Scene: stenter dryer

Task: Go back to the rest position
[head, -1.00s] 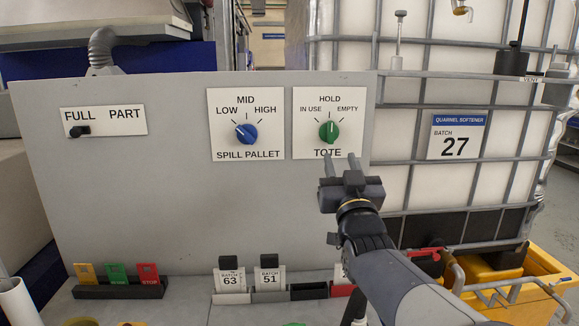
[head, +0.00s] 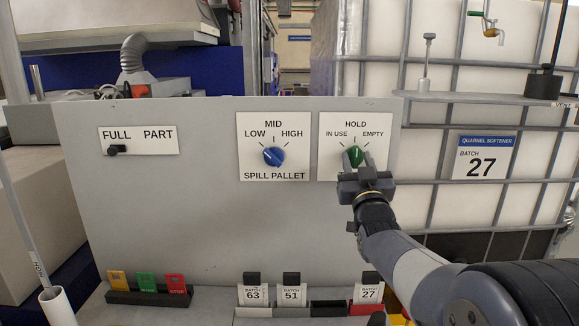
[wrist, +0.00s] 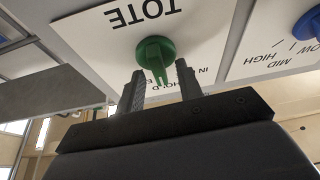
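The green TOTE knob (head: 353,155) is on its white plate (head: 328,172) at the right of the grey panel. My gripper (head: 356,160) is in front of this plate, and its fingers overlap the knob in the head view. In the wrist view my gripper (wrist: 160,82) has its two fingers spread with a gap. The green knob (wrist: 154,52) shows just beyond and between the fingertips, with no clear contact. Its pointer faces HOLD. The "TOTE" word is hidden behind my gripper in the head view.
The blue SPILL PALLET knob (head: 272,157) is left of my gripper. A black FULL/PART switch (head: 117,150) sits at FULL. Batch cards (head: 291,294) stand on the ledge below. A caged white tank (head: 440,200) stands close on the right.

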